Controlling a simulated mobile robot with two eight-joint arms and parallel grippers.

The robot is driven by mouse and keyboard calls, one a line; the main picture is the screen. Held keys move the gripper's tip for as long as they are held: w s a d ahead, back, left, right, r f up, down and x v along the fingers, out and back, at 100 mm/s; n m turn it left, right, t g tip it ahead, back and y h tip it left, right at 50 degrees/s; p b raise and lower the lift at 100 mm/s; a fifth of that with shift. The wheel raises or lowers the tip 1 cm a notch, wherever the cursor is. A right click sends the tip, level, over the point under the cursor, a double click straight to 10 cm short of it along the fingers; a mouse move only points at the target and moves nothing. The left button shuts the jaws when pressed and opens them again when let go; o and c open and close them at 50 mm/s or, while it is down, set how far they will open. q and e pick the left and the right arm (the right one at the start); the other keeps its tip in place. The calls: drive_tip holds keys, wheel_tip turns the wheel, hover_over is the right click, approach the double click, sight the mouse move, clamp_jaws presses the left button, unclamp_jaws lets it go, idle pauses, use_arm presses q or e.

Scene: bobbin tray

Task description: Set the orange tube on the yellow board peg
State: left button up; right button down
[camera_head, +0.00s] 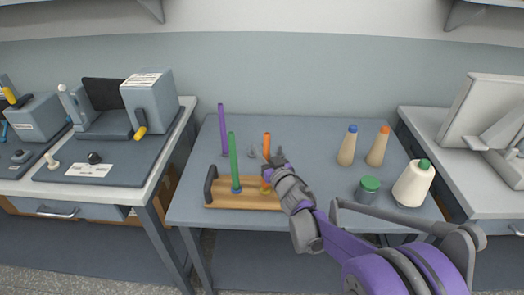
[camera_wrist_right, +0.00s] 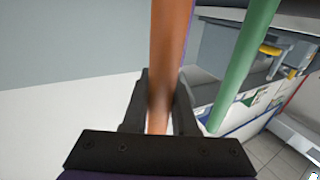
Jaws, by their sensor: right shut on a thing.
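The orange tube (camera_head: 267,142) stands upright in my right gripper (camera_head: 271,166), and its top shows above the fingers. In the right wrist view the tube (camera_wrist_right: 168,50) passes between the two dark fingers (camera_wrist_right: 158,115). The wooden board (camera_head: 235,200) lies at the front left of the table. My left gripper is not in view.
A green tube (camera_head: 233,155) stands on the board close to the left, also in the wrist view (camera_wrist_right: 238,75). A purple tube (camera_head: 222,125) stands behind. Cones (camera_head: 347,148) (camera_head: 377,150), a green-lidded jar (camera_head: 368,190) and a white spool (camera_head: 412,187) stand right.

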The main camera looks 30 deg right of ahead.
drive_tip(key=shift+f+b, duration=0.6)
drive_tip(key=shift+f, duration=0.2)
drive_tip(key=c, duration=0.6)
unclamp_jaws()
drive_tip(key=s, duration=1)
drive_tip(key=shift+s+a, duration=0.4)
drive_tip(key=shift+r, duration=0.1)
